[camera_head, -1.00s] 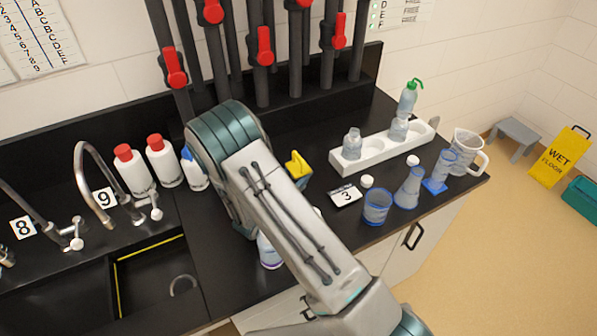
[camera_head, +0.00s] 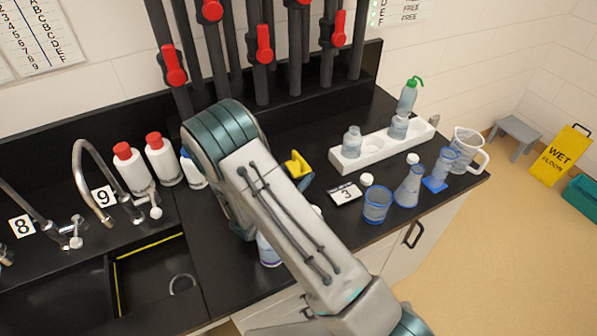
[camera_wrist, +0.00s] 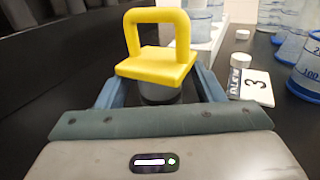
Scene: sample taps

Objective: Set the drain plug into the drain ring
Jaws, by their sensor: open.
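The drain plug (camera_head: 298,164) is yellow, with a square plate and an upright loop handle. In the wrist view the plug (camera_wrist: 157,65) stands upright, with a dark round part under its plate. My gripper (camera_wrist: 160,88) is open, its blue fingers on either side of the plug below the plate. Whether a finger touches it I cannot tell. In the head view my arm hides most of the gripper. A grey ring (camera_head: 182,277), apparently the drain ring, lies on the sink floor at the lower left, partly visible.
The black sink (camera_head: 150,240) has a yellow line along its edge. Tap 9 (camera_head: 80,165) arches beside it, near red-capped bottles (camera_head: 161,160). Right of my gripper are a number 3 card (camera_head: 344,194), a beaker (camera_head: 377,204), a flask (camera_head: 408,187) and a white rack (camera_head: 372,155).

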